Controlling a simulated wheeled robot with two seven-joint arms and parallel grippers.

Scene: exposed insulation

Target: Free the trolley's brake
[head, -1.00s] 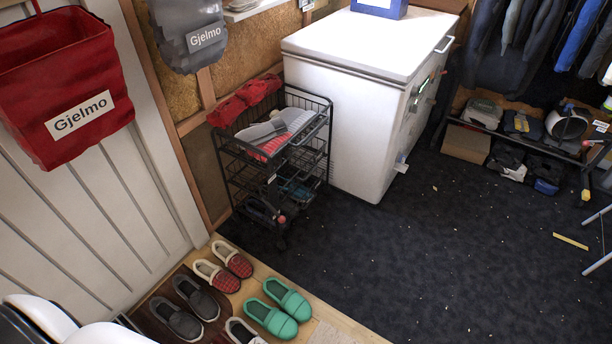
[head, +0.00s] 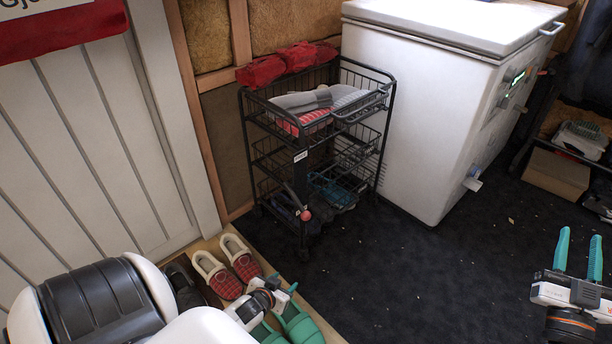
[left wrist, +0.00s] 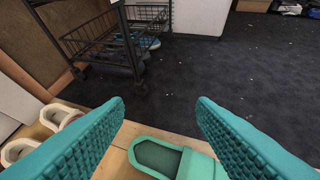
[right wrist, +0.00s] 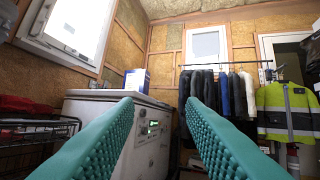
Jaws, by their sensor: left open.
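The trolley (head: 318,170) is a black wire-basket rack on casters, upright against the wall beside the white freezer. A thin black upright bar with a small red knob (head: 306,215) is at its near side, low down; this may be the brake lever, but I cannot tell. In the left wrist view the trolley's lower basket and casters (left wrist: 100,45) show at upper left. My left gripper (head: 283,284) is open and empty, above the slippers, in front of and below the trolley. My right gripper (head: 579,255) is open and empty at the far right, well apart from the trolley.
The white freezer (head: 430,120) stands right of the trolley. Red checked slippers (head: 240,262) and green slippers (head: 300,320) are on the wooden floor edge. Dark carpet (head: 440,270) in front is mostly clear.

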